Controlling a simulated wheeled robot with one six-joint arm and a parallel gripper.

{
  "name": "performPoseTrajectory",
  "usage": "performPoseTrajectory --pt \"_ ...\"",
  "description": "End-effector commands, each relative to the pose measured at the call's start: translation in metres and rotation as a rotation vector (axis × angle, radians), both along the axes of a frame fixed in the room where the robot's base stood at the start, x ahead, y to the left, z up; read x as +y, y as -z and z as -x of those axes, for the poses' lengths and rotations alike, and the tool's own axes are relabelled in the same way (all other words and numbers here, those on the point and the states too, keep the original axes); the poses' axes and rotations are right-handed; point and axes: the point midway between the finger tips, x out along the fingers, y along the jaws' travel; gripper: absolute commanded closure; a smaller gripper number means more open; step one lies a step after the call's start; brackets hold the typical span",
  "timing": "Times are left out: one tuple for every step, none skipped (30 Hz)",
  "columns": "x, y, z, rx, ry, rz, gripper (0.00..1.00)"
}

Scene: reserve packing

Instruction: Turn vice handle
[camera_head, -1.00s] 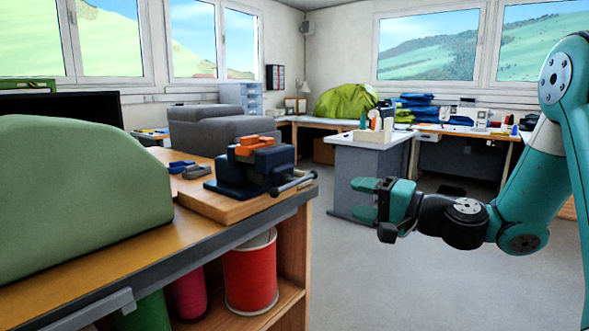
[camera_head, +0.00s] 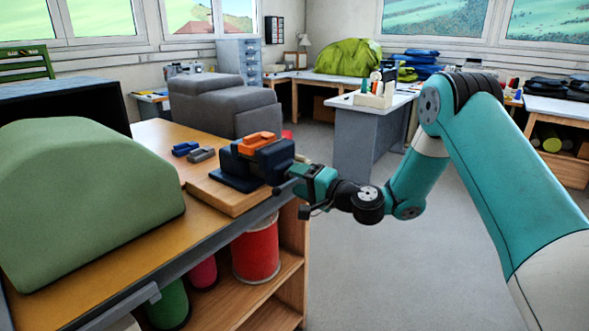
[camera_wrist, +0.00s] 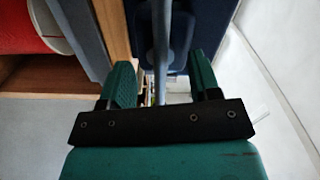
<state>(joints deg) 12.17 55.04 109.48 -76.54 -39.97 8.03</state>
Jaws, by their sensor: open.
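The dark blue vice (camera_head: 262,168) with orange jaw pieces (camera_head: 258,142) stands on a wooden block (camera_head: 225,194) at the bench's right edge. Its grey handle (camera_head: 285,187) is on the side facing my gripper and is partly hidden by it in the head view. My gripper (camera_head: 303,178) is right beside the vice. In the wrist view my gripper (camera_wrist: 162,75) is open, and a grey bar (camera_wrist: 161,45), seemingly the handle, runs between the two green fingers. I see a gap on each side of it. The blue vice body (camera_wrist: 180,35) is just beyond.
On the bench (camera_head: 150,228) are a green humped cover (camera_head: 90,190) and small blue and grey clamps (camera_head: 193,152). A red spool (camera_head: 256,254) stands on the shelf below. The floor (camera_head: 400,270) to the right is clear.

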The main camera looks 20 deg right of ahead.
Motion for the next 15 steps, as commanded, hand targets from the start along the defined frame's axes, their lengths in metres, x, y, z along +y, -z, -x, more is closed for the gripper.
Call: performPoseTrajectory --pt "0.0043 -0.0016 -0.0045 -0.002 -0.002 0.001 0.43" --pt "0.0057 -0.0013 -0.0069 0.0 -0.002 0.0 0.43" --pt "0.0073 -0.0007 -0.0093 0.0 -0.002 0.001 0.43" --pt "0.0083 -0.0005 -0.0108 0.0 -0.001 0.001 0.43" --pt "0.0091 -0.0005 -0.012 -0.001 -0.001 0.0 0.43" --pt "0.01 -0.0005 -0.0131 0.0 -0.001 -0.001 0.43" --pt "0.0104 -0.0003 -0.0136 0.0 0.0 -0.001 0.43" --pt "0.0106 -0.0002 -0.0139 0.0 0.0 -0.001 0.43" --pt "0.0107 0.0 -0.0141 0.0 0.0 -0.001 0.43" --pt "0.0106 0.0001 -0.0142 0.0 0.0 -0.001 0.43" --pt "0.0105 0.0002 -0.0142 0.0 0.0 -0.001 0.43" --pt "0.0104 0.0002 -0.0141 0.0 0.0 -0.001 0.43" --pt "0.0104 0.0002 -0.0141 0.001 0.0 -0.001 0.43" --pt "0.0104 0.0001 -0.0141 0.001 0.0 -0.001 0.43" --pt "0.0103 0.0001 -0.014 0.001 0.0 -0.001 0.5"
